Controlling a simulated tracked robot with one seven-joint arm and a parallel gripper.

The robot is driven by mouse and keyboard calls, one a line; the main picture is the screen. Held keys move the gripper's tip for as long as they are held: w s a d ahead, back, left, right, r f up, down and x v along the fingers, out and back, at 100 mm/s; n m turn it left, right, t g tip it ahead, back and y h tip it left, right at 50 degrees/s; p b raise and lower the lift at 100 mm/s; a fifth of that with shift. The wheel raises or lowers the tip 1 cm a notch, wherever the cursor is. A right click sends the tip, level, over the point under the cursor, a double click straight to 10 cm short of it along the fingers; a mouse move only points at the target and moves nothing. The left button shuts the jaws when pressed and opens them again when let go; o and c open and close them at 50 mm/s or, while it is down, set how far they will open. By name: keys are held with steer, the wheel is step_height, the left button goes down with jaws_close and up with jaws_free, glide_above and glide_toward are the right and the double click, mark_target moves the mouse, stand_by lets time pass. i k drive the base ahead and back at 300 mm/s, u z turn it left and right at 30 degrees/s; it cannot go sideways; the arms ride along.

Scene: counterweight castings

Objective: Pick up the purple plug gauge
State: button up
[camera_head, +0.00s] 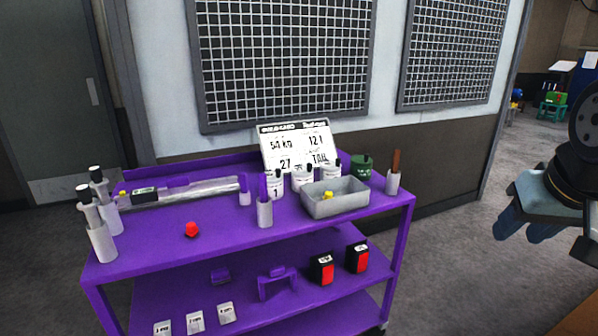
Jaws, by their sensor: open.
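An upright piece with a purple upper part (263,187) and a pale cylindrical lower part stands near the front middle of the purple cart's top shelf (160,244). A smaller one with a purple top (244,182) stands just behind it to the left. A purple piece (178,182) also shows on the long grey bar at the back left. I cannot tell for certain which is the plug gauge. My gripper (518,234) is open, with nothing seen in it, off the cart at the right edge of the view, well apart from these pieces.
A grey tray (335,208) holds a small yellow thing. Beside it stand white bottles (302,180), a green container (361,167) and a brown-handled piece (394,176). Tall grey-white cylinders (101,240) stand at left. A red knob (192,230) has clear shelf around it.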

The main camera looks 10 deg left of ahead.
mark_target(244, 192)
steer(key=u, duration=0.05)
steer(key=i, duration=1.15)
steer(key=u, duration=0.85)
steer(key=i, duration=0.35)
steer(key=u, duration=0.25)
steer(key=k, duration=0.8)
steer(key=u, duration=0.2)
steer(key=i, duration=0.8)
steer(key=z, duration=0.1)
